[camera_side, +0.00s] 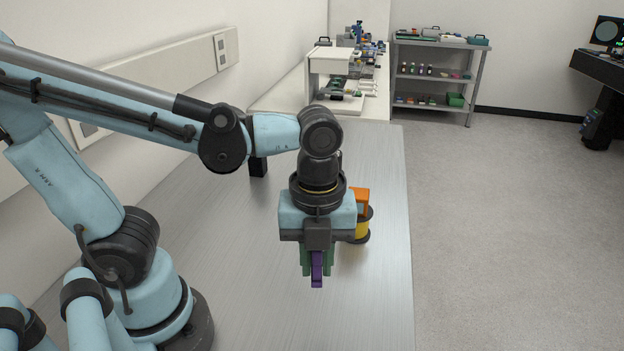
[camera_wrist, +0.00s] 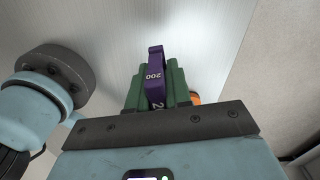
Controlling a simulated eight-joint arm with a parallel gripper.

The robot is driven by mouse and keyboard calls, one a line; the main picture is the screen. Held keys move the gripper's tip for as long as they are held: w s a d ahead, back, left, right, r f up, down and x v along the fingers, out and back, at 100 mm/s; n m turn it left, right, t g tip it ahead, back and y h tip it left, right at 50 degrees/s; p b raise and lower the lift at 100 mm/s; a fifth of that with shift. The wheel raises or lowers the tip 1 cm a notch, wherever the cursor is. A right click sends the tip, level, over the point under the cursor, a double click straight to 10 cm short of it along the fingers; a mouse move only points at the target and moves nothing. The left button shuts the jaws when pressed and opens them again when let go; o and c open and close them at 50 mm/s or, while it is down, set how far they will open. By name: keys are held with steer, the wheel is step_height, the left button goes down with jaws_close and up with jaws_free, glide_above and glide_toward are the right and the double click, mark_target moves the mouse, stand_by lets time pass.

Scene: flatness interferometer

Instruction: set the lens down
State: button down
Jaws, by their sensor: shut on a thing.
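The lens (camera_side: 317,270) is a narrow purple piece between the green fingers of my gripper (camera_side: 316,262). In the wrist view the lens (camera_wrist: 155,66) stands up between the green fingers, with "200" printed on its edge. My gripper (camera_wrist: 157,90) is shut on it and points down over the metal bench (camera_side: 372,290). The fingers hide most of the lens's faces. I cannot tell from these views how far its lower end is from the bench.
An orange, yellow and black object (camera_side: 362,204) stands just behind and right of my gripper, partly hidden by it. A small black block (camera_side: 258,167) is farther back. The bench in front of my gripper is clear; its right edge is near. Shelves (camera_side: 437,72) stand far back.

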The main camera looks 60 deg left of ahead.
steer(key=s+a+n, duration=0.2)
steer(key=a, duration=0.1)
glide_above(289, 264)
step_height(289, 264, down, 7)
steer(key=shift+f, duration=2.2)
steer(key=shift+f, duration=0.1)
steer(key=c, duration=1.1)
jaws_free()
steer(key=shift+o, duration=0.2)
